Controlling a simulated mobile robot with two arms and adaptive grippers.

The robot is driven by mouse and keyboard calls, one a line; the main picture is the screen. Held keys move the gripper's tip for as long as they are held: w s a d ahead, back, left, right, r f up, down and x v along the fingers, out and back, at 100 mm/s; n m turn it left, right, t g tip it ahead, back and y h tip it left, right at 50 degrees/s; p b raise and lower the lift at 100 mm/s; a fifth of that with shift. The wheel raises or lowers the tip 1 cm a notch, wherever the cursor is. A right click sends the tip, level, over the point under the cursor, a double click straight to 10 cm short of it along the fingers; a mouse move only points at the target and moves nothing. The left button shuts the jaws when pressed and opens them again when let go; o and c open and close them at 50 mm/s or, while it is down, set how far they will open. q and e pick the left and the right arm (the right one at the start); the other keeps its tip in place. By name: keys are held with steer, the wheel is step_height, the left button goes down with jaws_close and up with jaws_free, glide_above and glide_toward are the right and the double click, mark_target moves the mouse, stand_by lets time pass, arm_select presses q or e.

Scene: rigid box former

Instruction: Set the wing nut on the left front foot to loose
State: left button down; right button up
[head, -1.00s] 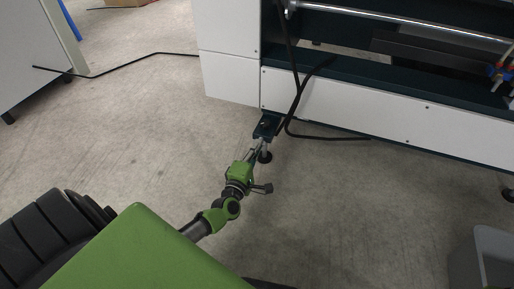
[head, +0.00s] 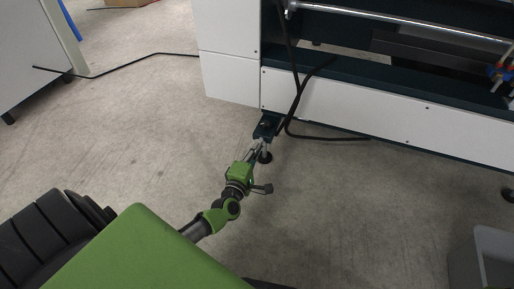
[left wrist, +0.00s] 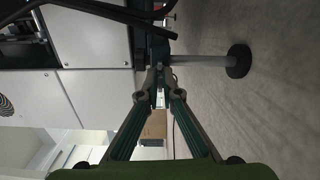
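The left front foot (head: 265,156) stands on the floor below a dark bracket (head: 265,127) at the machine's corner. In the left wrist view its pale stem (left wrist: 200,60) runs sideways to a round black pad (left wrist: 238,61). My left gripper (head: 256,149) reaches up to the stem just under the bracket. In the left wrist view its fingertips (left wrist: 160,72) are close together at the stem's bracket end, with a narrow gap between them. They appear shut on the wing nut, which is itself mostly hidden by the tips. My right gripper is not in view.
The machine's white panels (head: 345,115) rise above the foot. A black cable (head: 292,112) hangs close to the bracket and runs right. A grey bin (head: 482,262) stands at lower right. The floor around the foot is mostly clear.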

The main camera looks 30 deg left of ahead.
arm_select(q)
steer(key=c, duration=2.3)
jaws_free()
steer(key=v, duration=1.2)
